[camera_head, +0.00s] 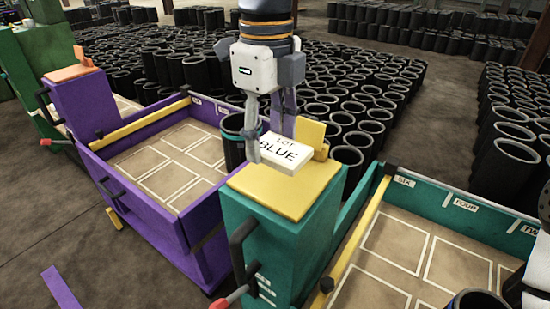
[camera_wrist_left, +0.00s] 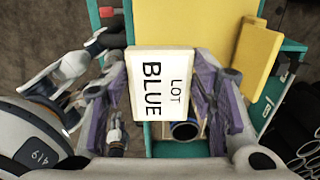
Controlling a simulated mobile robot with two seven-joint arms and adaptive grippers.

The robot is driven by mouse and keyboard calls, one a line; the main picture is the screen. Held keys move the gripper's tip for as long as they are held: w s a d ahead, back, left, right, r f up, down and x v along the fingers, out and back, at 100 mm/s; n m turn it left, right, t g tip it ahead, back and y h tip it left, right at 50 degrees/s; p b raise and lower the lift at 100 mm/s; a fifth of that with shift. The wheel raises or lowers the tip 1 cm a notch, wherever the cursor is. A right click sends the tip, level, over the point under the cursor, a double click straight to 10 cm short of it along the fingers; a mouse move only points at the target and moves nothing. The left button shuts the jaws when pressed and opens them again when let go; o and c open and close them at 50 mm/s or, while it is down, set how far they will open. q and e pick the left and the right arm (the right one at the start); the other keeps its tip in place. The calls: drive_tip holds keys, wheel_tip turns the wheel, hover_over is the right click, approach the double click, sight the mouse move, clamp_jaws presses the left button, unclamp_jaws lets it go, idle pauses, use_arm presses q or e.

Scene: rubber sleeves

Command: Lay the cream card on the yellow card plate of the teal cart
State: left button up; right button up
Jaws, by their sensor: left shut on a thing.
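The cream card (camera_head: 286,152), printed "LOT BLUE", is between the fingers of my left gripper (camera_head: 272,140), which is shut on it. It also shows in the left wrist view (camera_wrist_left: 160,85), face to the camera. In the head view the card is over the back part of the yellow card plate (camera_head: 265,195), nearly level. Whether it touches the plate I cannot tell. The plate lies on top of the teal cart's (camera_head: 285,240) end post and also shows in the left wrist view (camera_wrist_left: 195,30). My right gripper cannot be made out.
A yellow upright piece (camera_head: 312,133) stands at the plate's back edge. The purple cart (camera_head: 140,195) is close on the left, with an orange plate (camera_head: 74,72). A dark handle (camera_head: 243,240) sticks out from the teal cart. Many black sleeves (camera_head: 330,80) stand behind.

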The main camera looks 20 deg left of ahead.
sight(270, 134)
use_arm(q)
drive_tip(key=w+f, duration=0.1)
drive_tip(key=f, duration=0.1)
drive_tip(key=w+f, duration=0.1)
drive_tip(key=f, duration=0.1)
drive_tip(key=shift+w+a, duration=0.3)
drive_tip(key=shift+w, duration=0.05)
drive_tip(key=f, duration=0.3)
drive_tip(key=shift+w+f, duration=0.2)
drive_tip(key=shift+w, duration=0.1)
drive_tip(key=shift+r, duration=0.1)
drive_tip(key=o, duration=1.1)
drive_tip(key=shift+f, duration=0.2)
drive_tip(key=shift+o, duration=0.2)
wheel_tip(270, 134, up, 12)
drive_tip(key=shift+r+b, duration=0.15)
drive_tip(key=shift+b, duration=0.15)
